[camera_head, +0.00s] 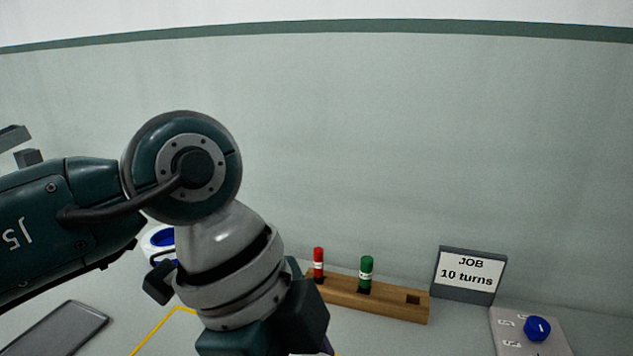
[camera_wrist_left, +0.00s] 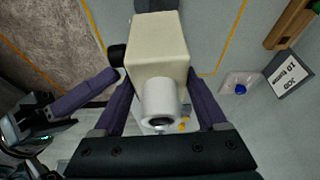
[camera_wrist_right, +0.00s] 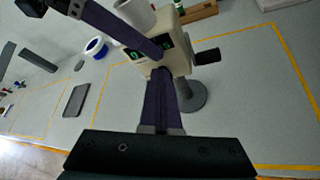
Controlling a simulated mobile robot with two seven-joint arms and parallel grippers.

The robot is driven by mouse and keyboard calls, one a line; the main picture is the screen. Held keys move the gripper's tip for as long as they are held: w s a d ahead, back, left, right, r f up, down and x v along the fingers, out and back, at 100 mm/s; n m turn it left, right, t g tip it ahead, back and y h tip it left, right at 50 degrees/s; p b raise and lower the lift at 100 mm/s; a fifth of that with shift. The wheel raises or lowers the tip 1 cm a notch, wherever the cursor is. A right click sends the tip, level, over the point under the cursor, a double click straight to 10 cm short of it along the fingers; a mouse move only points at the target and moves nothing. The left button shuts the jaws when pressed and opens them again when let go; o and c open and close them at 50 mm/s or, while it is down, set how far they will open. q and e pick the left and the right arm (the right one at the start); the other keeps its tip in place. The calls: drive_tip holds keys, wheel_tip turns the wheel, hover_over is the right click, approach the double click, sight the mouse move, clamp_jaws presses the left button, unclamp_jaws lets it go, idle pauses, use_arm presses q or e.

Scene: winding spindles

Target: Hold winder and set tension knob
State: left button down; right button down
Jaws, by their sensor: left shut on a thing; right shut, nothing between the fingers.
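The winder (camera_wrist_left: 158,50) is a cream box with a white cylinder (camera_wrist_left: 159,100); the left wrist view shows the purple fingers of my left gripper (camera_wrist_left: 160,108) on both sides of it, shut on it. In the right wrist view the winder (camera_wrist_right: 150,68) shows small green digits, a black side part (camera_wrist_right: 206,57) and a grey round foot. My right gripper (camera_wrist_right: 163,75) is shut and empty, its tips close to the winder's front; contact is unclear. A blue knob (camera_head: 537,328) sits on a grey marked panel (camera_head: 507,328) at the right. My left arm hides the winder in the head view.
A wooden rack (camera_head: 385,304) holds a red spindle (camera_head: 318,263) and a green one (camera_head: 366,272), with one empty hole. A sign (camera_head: 468,273) reads "JOB 10 turns". A dark tray (camera_head: 65,330) and a white-and-blue round item (camera_wrist_right: 95,46) lie left. Yellow lines mark the table.

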drive_tip(key=shift+s+d+f, duration=0.15)
drive_tip(key=shift+d+f, duration=0.2)
drive_tip(key=shift+d, duration=0.05)
idle(0.4)
drive_tip(key=s+a, duration=0.1)
drive_tip(key=s, duration=0.5)
drive_tip(key=shift+r, duration=0.4)
drive_tip(key=shift+a, duration=0.15)
drive_tip(key=w, duration=0.6)
drive_tip(key=shift+w+d+r, duration=0.15)
drive_tip(key=shift+d+r, duration=0.1)
drive_tip(key=shift+d, duration=0.1)
